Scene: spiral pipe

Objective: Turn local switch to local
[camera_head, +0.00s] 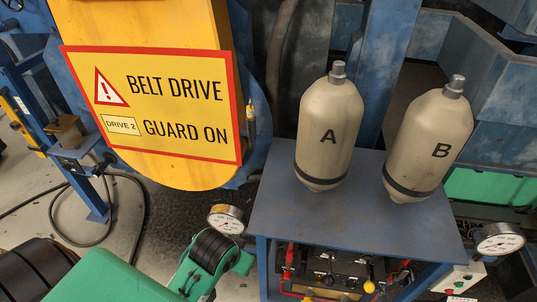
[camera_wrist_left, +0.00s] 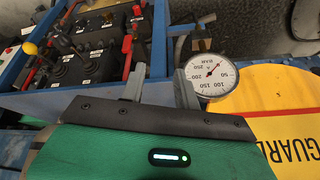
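A control panel (camera_head: 330,272) with red, black and yellow-knobbed levers sits in the blue stand below the tabletop. It also shows upside down in the left wrist view (camera_wrist_left: 85,62), with white labels too small to read. I cannot tell which control is the local switch. A grey box (camera_head: 460,279) with a small button stands to the right of the stand. My right gripper is not in view.
Two tanks, A (camera_head: 329,128) and B (camera_head: 431,140), stand on the blue tabletop (camera_head: 345,222). Pressure gauges (camera_head: 226,219) and (camera_head: 499,239) flank the stand; one is close to my left fingers (camera_wrist_left: 211,75). The yellow belt guard (camera_head: 200,20) is at the left.

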